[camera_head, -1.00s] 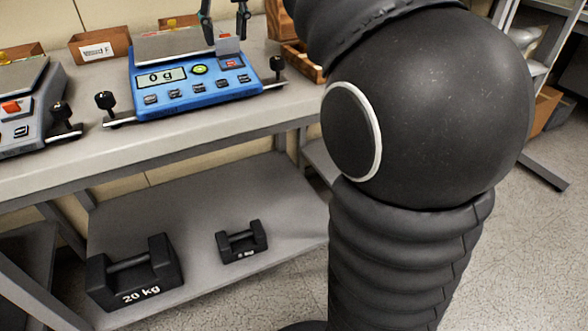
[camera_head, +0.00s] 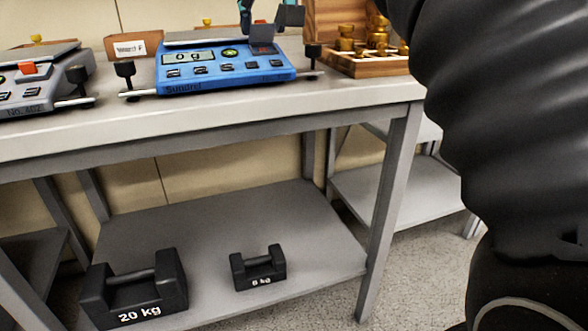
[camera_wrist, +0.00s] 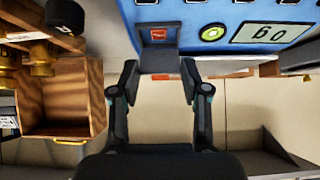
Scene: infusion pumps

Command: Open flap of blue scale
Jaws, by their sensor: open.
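The blue scale (camera_head: 228,80) stands on the grey table and its display reads 0 g. In the wrist view the blue scale (camera_wrist: 200,14) appears upside down along the top. A small grey flap (camera_head: 262,34) sits at the scale's right rear, beside a red-marked square. The wrist view shows the flap (camera_wrist: 158,60) between my fingertips, with the red mark showing above it. My gripper (camera_wrist: 158,76) is open, one finger on each side of the flap, and I cannot tell if either touches it. In the head view my gripper (camera_head: 270,14) is at the scale's rear, partly cut off.
A grey scale (camera_head: 35,85) stands to the left. A wooden weight box (camera_head: 360,64) with brass weights is close on the right. Black knobs (camera_head: 125,70) stick out at the blue scale's sides. Black weights (camera_head: 135,290) lie on the lower shelf. The table front (camera_head: 250,105) is clear.

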